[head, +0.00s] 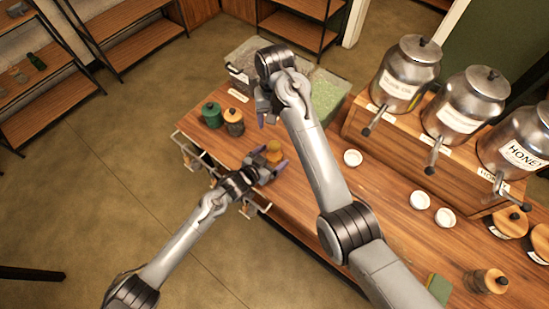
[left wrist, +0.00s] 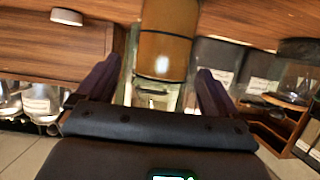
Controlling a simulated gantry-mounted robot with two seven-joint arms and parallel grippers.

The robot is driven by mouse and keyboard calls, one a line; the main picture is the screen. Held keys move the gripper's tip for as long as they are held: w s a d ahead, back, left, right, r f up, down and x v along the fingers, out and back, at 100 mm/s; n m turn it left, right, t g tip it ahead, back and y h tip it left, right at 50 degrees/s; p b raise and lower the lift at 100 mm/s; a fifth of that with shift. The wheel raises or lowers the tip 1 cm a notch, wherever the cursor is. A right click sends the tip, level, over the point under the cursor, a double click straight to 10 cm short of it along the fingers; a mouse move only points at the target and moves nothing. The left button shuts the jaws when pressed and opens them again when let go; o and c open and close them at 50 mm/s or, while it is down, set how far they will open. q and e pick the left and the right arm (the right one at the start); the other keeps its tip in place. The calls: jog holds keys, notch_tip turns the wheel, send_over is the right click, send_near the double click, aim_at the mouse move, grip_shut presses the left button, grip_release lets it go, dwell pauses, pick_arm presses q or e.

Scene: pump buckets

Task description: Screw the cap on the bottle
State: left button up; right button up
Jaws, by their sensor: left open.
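An amber bottle (head: 273,149) stands near the left end of the wooden counter. In the left wrist view an orange-brown cylinder with a dark band (left wrist: 167,40), which looks like this bottle, shows between my left fingers. My left gripper (head: 267,163) is open, with its purple-grey fingers on either side of the bottle; its fingers also show in the left wrist view (left wrist: 160,68). I cannot tell whether they touch it. My right gripper (head: 266,115) is above the back of the counter; its jaws are too small to read. I cannot identify the bottle's cap.
A green jar (head: 211,115) and an orange jar (head: 234,122) stand left of the bottle. Metal dispensers (head: 404,75) on a wooden stand line the right. Small white round pieces (head: 352,158) lie on the counter (head: 380,205). Grey bins (head: 325,94) stand behind.

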pick_arm(q)
jog(key=v, duration=0.9)
jog(key=shift+f, duration=0.1)
